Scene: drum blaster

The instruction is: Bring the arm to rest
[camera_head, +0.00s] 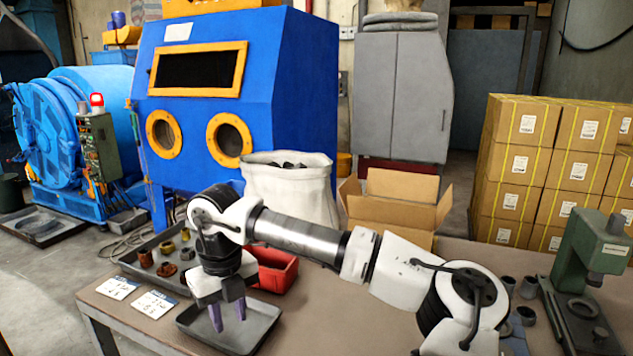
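My arm reaches across the workbench (310,325) from the lower right toward the left. My gripper (228,322) points down over a shallow grey tray (262,322) at the bench's front left. Its two purple fingers stand apart with a gap between them. I see nothing held between them. The fingertips are over or just in front of the tray; I cannot tell whether they touch it.
A red bin (277,270) sits behind my gripper. A dark tray (128,262) with several rusty parts lies at the left, near two labelled cards (153,304). An open cardboard box (393,205) and white sack (290,192) stand behind. A green press (590,260) stands at the right.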

